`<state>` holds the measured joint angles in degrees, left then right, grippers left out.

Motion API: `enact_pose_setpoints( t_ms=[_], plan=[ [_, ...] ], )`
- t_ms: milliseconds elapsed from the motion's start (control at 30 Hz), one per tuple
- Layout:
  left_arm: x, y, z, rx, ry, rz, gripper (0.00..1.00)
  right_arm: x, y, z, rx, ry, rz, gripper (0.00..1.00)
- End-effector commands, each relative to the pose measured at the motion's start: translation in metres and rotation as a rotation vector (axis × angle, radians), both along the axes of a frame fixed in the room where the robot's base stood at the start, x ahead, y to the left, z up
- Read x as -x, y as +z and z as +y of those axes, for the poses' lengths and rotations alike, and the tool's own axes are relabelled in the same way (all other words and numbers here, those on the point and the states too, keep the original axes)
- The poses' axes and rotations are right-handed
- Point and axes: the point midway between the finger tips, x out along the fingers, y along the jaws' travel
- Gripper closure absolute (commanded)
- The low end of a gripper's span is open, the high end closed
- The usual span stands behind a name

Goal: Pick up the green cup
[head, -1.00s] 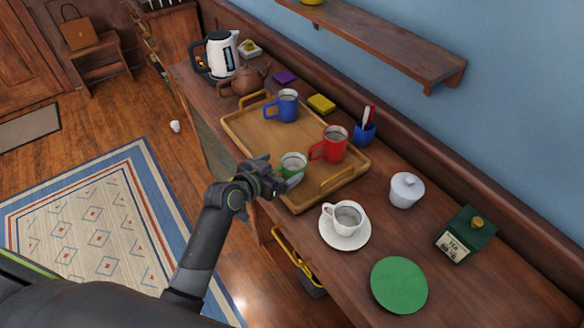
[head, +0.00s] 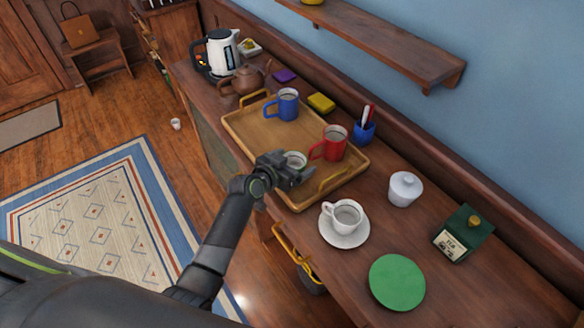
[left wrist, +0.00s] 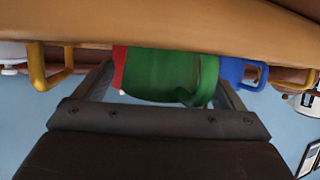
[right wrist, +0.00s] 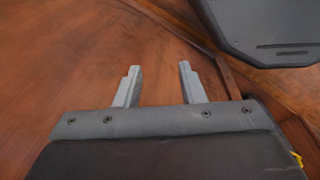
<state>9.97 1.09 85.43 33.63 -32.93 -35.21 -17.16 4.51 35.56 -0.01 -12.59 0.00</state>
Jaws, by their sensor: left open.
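The green cup (head: 295,158) stands on the near side of the wooden tray (head: 240,138), largely hidden behind my left gripper (head: 298,178) in the head view. In the left wrist view, which looks upside down, the green cup (left wrist: 158,75) with its handle fills the space between the two open fingers of my left gripper (left wrist: 162,82). I cannot tell whether the fingers touch it. My right gripper (right wrist: 158,70) is open and empty above a brown wood surface and is not seen in the head view.
A red mug (head: 334,143) stands close behind the green cup, and a blue mug (head: 287,106) is farther back on the tray. A tray handle (head: 336,179) is right of my left gripper. A white cup (head: 346,215) on a saucer (head: 343,238) stands in front of the tray.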

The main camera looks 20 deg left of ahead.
Motion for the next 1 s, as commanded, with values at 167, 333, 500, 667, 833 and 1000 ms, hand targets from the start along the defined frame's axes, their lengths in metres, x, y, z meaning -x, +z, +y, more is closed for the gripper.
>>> enact_pose_setpoints(
  t_ms=[167,333,500,667,833,1000],
  plan=[
    [0.0,0.0,0.0,0.0,0.0,0.0,0.25,0.0,0.0,0.001,-0.002,-0.001,0.0,0.64],
    [0.0,0.0,0.0,0.0,0.0,0.0,0.47,0.0,0.0,0.001,-0.001,-0.001,0.0,0.64],
    [0.0,0.001,0.0,-0.001,0.0,-0.001,0.61,0.0,0.0,0.001,-0.001,-0.001,0.001,0.64],
    [0.0,0.002,0.0,0.0,0.0,-0.002,0.61,0.0,0.0,0.001,-0.001,0.0,0.001,0.64],
    [-0.001,0.018,0.0,-0.001,-0.002,-0.007,0.61,0.0,0.001,0.001,-0.001,0.0,0.001,0.64],
    [-0.001,0.05,0.0,-0.001,-0.002,-0.008,0.61,0.001,0.0,0.0,0.0,0.0,0.001,0.64]
  ],
)
